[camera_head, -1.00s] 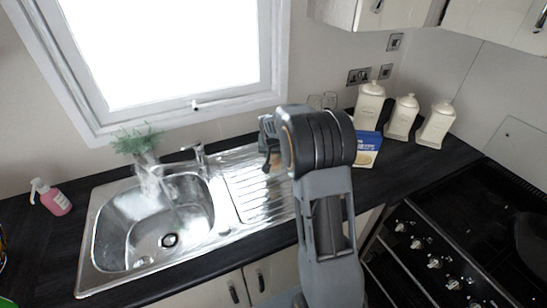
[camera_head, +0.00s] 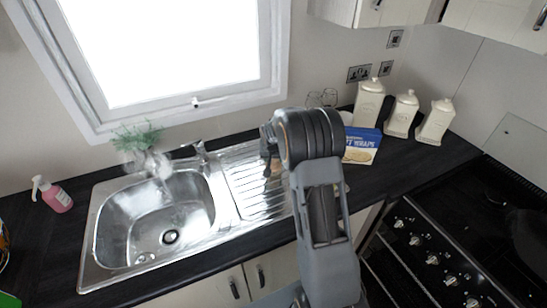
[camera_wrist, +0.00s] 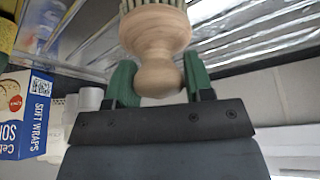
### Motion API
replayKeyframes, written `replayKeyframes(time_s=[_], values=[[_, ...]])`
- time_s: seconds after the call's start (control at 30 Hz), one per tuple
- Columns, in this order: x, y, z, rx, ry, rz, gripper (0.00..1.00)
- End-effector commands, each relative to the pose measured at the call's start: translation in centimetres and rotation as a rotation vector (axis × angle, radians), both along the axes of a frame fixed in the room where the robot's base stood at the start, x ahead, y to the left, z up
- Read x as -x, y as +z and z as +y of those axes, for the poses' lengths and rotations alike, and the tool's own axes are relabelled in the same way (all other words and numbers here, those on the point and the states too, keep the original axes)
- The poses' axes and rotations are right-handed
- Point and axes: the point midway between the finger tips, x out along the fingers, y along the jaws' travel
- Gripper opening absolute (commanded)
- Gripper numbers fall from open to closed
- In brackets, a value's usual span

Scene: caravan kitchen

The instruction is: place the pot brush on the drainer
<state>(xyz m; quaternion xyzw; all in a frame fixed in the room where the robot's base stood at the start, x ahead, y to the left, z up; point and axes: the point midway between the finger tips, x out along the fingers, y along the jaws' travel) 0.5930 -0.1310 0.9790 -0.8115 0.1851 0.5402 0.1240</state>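The pot brush (camera_wrist: 157,60) has a pale wooden body with a round knob, and light bristles show at the top edge of the wrist view. My gripper (camera_wrist: 159,82) has green fingers on both sides of the knob, seemingly shut on it. In the head view, my gripper (camera_head: 267,145) is over the ridged steel drainer (camera_head: 240,182), right of the sink bowl; the brush is hard to make out there. The drainer (camera_wrist: 255,45) also shows behind the brush in the wrist view. I cannot tell whether the bristles touch it.
A blue soft wraps box (camera_head: 361,146) and cream canisters (camera_head: 402,114) stand right of the drainer, with glasses (camera_head: 322,98) behind. The tap (camera_head: 201,153), a plant (camera_head: 137,140) and a pink soap bottle (camera_head: 53,196) are left. The hob (camera_head: 470,235) is at right.

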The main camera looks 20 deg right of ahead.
Motion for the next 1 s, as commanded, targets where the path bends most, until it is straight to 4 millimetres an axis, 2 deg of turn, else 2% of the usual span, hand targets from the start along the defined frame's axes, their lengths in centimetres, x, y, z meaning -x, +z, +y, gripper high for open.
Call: replayKeyframes(time_s=[0.03,0.2,0.57,1.0], values=[[0.0,0.0,0.0,0.0,0.0,0.0,0.53],[0.0,0.0,0.0,0.0,0.0,0.0,0.69],[0.1,0.8,0.1,0.0,0.0,-0.003,0.69],[2.9,8.0,1.4,0.002,0.0,-0.004,0.69]])
